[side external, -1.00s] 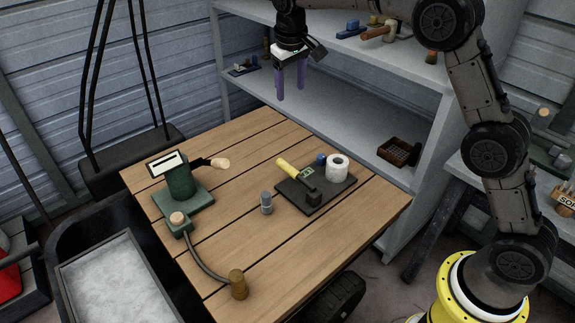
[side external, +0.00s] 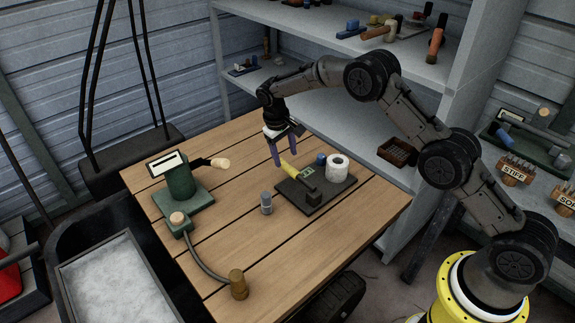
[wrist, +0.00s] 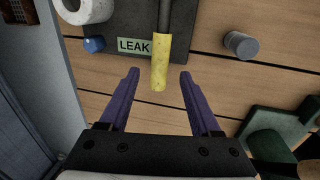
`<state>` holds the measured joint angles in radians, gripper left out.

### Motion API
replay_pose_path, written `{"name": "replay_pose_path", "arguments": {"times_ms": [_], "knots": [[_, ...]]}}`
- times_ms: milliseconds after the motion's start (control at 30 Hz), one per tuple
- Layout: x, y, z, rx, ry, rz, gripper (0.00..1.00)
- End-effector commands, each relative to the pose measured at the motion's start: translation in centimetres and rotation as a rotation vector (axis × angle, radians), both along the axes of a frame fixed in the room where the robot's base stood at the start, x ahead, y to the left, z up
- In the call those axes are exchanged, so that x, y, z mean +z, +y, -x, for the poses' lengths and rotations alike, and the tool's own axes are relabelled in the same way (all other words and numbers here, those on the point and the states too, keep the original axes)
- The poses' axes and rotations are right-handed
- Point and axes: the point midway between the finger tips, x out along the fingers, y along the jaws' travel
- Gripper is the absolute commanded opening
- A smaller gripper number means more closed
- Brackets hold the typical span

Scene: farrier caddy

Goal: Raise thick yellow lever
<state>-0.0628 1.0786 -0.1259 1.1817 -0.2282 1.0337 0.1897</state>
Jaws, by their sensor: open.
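The thick yellow lever (side external: 289,168) is a yellow sleeve on a dark rod, lying low and slanted over a dark plate (side external: 328,189) on the wooden table. In the wrist view the yellow sleeve (wrist: 161,62) points toward my gripper, its end between and just ahead of the fingertips. My gripper (side external: 289,158) is open and empty, with two purple fingers pointing down by the sleeve's free end. The fingers (wrist: 159,72) stand apart on either side of the sleeve in the wrist view, and neither visibly touches it.
A LEAK label (wrist: 134,46), a white roll (side external: 338,166) and a blue knob (side external: 321,158) are beside the lever. A grey cylinder (side external: 266,203) stands to the left. A green device (side external: 181,180) with a handle is farther left. Grey shelves (side external: 335,114) rise behind.

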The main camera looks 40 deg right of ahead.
Motion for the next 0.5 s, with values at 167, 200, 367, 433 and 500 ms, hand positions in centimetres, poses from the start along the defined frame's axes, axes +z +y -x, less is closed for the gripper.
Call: {"name": "replay_pose_path", "arguments": {"times_ms": [167, 200, 367, 433, 500], "knots": [[-3.0, -0.6, 0.0, -0.001, 0.002, 0.0, 0.64], [-3.5, -0.7, 0.0, 0.0, 0.001, 0.0, 0.64], [-4.8, -1.0, 0.0, 0.0, 0.0, 0.0, 0.64], [-5.0, -1.0, 0.0, 0.0, -0.001, 0.0, 0.64], [-5.1, -1.0, 0.0, 0.0, -0.002, 0.0, 0.64]]}}
